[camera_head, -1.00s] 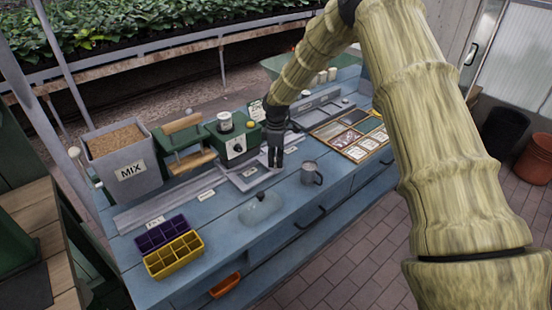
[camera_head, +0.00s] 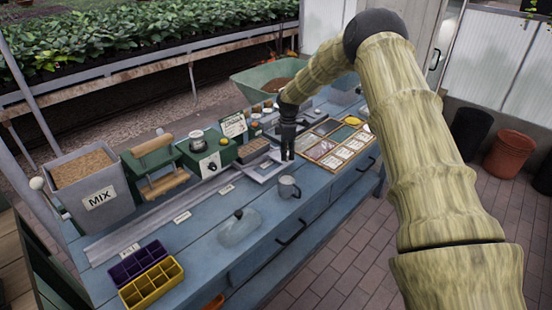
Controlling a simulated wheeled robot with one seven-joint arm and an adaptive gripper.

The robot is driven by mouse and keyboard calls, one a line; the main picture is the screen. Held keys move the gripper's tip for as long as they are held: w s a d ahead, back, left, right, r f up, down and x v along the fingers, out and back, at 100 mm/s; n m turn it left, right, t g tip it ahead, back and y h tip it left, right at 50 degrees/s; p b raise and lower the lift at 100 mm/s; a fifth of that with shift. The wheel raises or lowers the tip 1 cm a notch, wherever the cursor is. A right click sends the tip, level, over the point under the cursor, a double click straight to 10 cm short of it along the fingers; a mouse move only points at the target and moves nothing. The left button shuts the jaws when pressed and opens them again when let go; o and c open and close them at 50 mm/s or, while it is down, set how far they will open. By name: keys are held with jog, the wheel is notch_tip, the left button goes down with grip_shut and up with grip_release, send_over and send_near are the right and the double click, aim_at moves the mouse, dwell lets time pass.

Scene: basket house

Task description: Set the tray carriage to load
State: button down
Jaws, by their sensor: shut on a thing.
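The tray carriage (camera_head: 262,174) appears as a light grey plate at the right end of the long grey rail (camera_head: 160,218) on the blue workbench. My gripper (camera_head: 288,157) points straight down at the carriage's right side, its dark fingers close together. It is shut on a small part there, which the fingers hide. Small white labels line the rail's front; the leftmost seems to read FILL (camera_head: 130,248), and the others are too small to read. The nearest label (camera_head: 226,189) lies to the left of the carriage.
A grey mug (camera_head: 289,188) stands just in front of the carriage, and a glass cloche (camera_head: 239,228) is farther left. A green machine (camera_head: 207,157) stands behind the rail. A divided wooden tray (camera_head: 318,163) lies to the right. Purple and yellow cell trays (camera_head: 152,284) sit front left.

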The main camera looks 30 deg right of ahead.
jog(key=shift+w+d, duration=0.2)
jog(key=shift+d, duration=0.35)
jog(key=shift+w+d, duration=0.2)
jog(key=shift+d, duration=0.35)
jog(key=shift+w+d+r, duration=0.1)
jog(key=shift+d, duration=0.1)
jog(key=c, duration=1.4)
grip_release()
jog(key=shift+r, duration=0.1)
jog(key=o, duration=0.3)
jog(key=shift+d, duration=0.1)
jog(key=shift+f, duration=0.2)
jog(key=shift+r, duration=0.1)
jog(key=shift+r, duration=0.2)
notch_tip(320, 180, up, 11)
jog(key=shift+r, duration=0.2)
